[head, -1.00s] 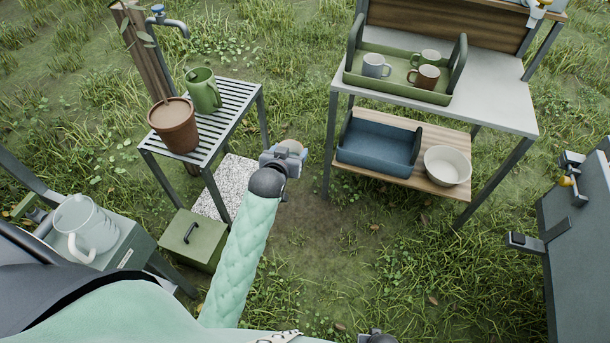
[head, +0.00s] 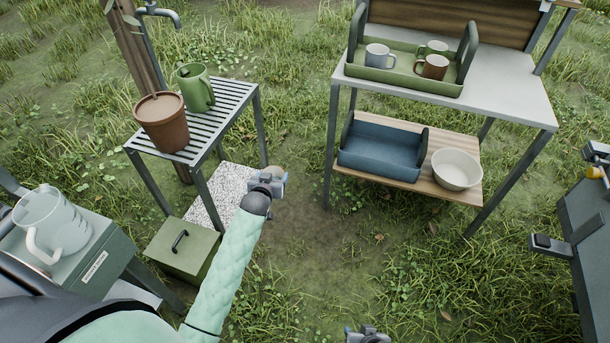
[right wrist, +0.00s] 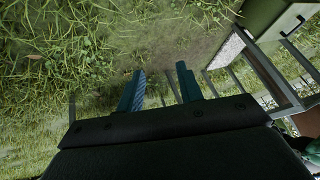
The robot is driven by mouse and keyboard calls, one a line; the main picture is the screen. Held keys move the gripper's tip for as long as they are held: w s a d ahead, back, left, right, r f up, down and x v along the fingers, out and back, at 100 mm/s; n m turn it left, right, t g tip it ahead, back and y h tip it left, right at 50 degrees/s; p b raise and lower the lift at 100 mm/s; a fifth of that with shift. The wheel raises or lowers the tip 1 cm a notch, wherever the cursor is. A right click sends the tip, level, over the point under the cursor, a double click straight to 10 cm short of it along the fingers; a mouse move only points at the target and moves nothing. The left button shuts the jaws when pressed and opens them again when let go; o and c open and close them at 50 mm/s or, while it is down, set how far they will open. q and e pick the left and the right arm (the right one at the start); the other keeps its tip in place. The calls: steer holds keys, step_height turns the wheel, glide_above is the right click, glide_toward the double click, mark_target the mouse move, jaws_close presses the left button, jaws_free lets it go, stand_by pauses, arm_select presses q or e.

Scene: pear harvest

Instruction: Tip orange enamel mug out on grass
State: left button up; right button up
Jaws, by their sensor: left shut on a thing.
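My left gripper (head: 268,184) is out over the grass (head: 305,250), between the slatted stand and the grey table. It is shut on a small tan-orange rounded thing (head: 274,172), which seems to be the orange enamel mug. Most of it is hidden behind the gripper, so its tilt and contents cannot be told. My right gripper (head: 368,336) is at the bottom edge of the head view. In the right wrist view its two fingers (right wrist: 160,88) stand apart with nothing between them, over grass.
The slatted stand (head: 228,104) holds a brown pot (head: 161,125) and a green jug (head: 196,90). A speckled slab (head: 215,192) and a green box (head: 180,250) lie below. A green tray (head: 400,83) with mugs stands on the grey table (head: 510,100). Grass in the middle is free.

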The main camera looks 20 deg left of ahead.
mark_target(280, 171)
arm_select(q)
steer(key=shift+w+a+f+b, duration=0.2)
steer(key=shift+a+f, duration=0.1)
steer(key=shift+f, duration=0.3)
steer(key=shift+w+a+f+b, duration=0.1)
steer(key=shift+a+f+b, duration=0.15)
steer(key=shift+f, duration=0.3)
arm_select(e)
steer(key=shift+a+r, duration=0.3)
steer(key=shift+r, duration=0.25)
